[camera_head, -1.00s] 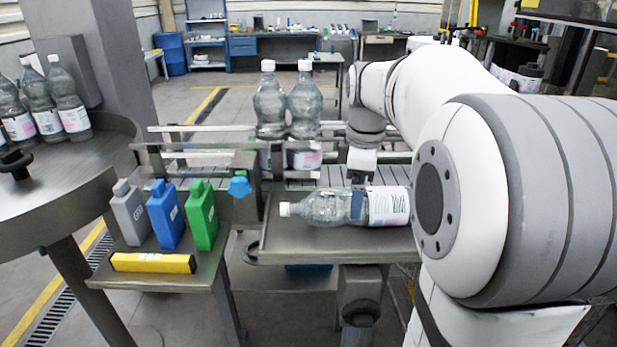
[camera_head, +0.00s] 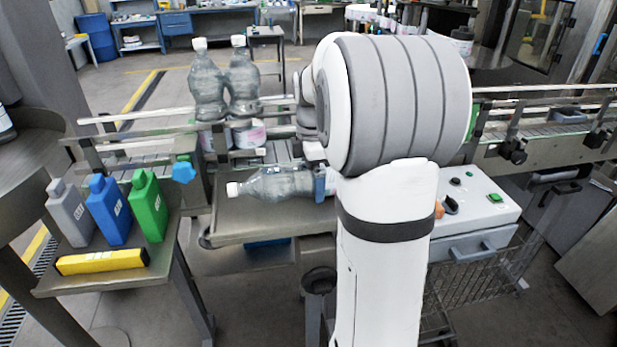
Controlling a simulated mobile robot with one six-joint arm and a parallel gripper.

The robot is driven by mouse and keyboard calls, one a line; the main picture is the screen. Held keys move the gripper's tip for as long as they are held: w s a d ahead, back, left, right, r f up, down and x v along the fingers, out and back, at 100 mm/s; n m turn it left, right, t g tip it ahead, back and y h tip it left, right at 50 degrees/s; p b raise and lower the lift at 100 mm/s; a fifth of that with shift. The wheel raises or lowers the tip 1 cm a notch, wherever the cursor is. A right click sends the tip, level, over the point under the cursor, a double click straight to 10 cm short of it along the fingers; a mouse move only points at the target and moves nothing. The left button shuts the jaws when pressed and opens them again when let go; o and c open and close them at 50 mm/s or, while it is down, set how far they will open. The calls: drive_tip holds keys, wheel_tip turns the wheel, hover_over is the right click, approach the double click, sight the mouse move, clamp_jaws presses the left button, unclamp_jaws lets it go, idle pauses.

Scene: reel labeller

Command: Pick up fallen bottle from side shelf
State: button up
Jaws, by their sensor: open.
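The fallen bottle (camera_head: 277,186) is clear plastic with a white cap. It lies on its side on the grey metal side shelf (camera_head: 240,229), cap toward the left. My arm hides its right end and most of its label. My gripper (camera_head: 320,186) is mostly hidden behind my arm. One bluish finger shows in front of the bottle's body, close to it. The gripper is open, and the bottle still rests on the shelf. I cannot tell whether the finger touches it.
Two upright bottles (camera_head: 243,80) stand on the conveyor behind the shelf, beside guide rails (camera_head: 130,133). At left, a small table holds grey, blue and green (camera_head: 148,205) containers and a yellow bar (camera_head: 102,261). A control box (camera_head: 480,207) stands at right.

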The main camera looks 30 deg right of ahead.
drive_tip(key=c, duration=1.9)
drive_tip(key=shift+w+r, duration=0.1)
drive_tip(key=shift+c, duration=0.4)
